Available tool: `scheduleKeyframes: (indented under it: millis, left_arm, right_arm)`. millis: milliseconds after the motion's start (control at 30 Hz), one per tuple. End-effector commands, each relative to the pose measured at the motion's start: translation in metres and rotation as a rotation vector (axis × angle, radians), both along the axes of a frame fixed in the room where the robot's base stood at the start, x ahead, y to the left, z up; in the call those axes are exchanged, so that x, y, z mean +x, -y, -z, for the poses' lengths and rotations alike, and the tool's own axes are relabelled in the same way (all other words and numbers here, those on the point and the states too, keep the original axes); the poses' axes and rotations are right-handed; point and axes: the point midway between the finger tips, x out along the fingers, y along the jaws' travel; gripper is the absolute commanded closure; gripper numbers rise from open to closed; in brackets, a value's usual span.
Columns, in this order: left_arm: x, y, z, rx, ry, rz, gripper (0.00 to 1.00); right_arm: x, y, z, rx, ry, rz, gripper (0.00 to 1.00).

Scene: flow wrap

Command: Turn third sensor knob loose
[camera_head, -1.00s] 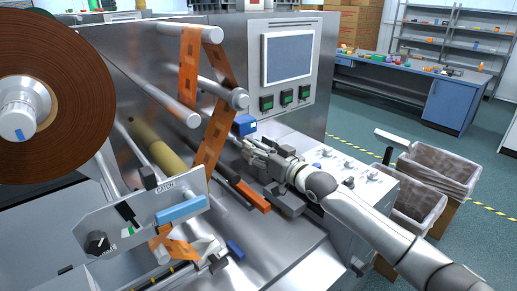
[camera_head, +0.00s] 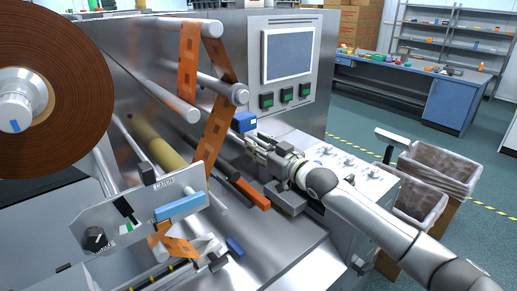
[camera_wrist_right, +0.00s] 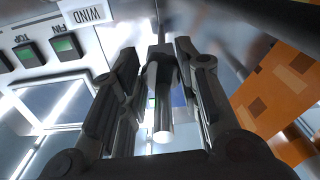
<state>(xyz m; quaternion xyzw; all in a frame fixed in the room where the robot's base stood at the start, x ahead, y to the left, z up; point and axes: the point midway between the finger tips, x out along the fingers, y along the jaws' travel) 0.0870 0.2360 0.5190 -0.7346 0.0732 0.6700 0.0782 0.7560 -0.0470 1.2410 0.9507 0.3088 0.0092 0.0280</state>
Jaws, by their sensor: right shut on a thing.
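My right gripper (camera_head: 252,146) reaches in from the right over the steel machine, just below a small blue sensor block (camera_head: 244,122). In the right wrist view the gripper (camera_wrist_right: 162,75) is shut on a dark knob (camera_wrist_right: 160,72) with a pale round stem (camera_wrist_right: 163,122). The two fingers flank the knob on both sides. In the head view the gripper hides the knob. My left gripper is not in view.
An orange printed film (camera_head: 213,140) runs over steel rollers close left of the gripper. A large brown film reel (camera_head: 75,80) stands at left. A control panel with a screen (camera_head: 289,55) and green buttons stands behind. Two bins (camera_head: 420,200) stand at right.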

Motion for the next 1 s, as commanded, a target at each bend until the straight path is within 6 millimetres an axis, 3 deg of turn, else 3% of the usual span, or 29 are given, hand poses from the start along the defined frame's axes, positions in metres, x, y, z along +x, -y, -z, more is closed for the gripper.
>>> scheduleKeyframes:
  millis: [500, 1000]
  left_arm:
    - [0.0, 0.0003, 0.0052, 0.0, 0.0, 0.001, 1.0]
    - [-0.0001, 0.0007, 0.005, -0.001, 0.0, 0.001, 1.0]
  right_arm:
    - [0.0002, 0.0003, 0.0002, -0.275, 0.198, -0.001, 0.93]
    - [0.0003, 0.0004, 0.0007, -0.335, 0.242, -0.001, 0.93]
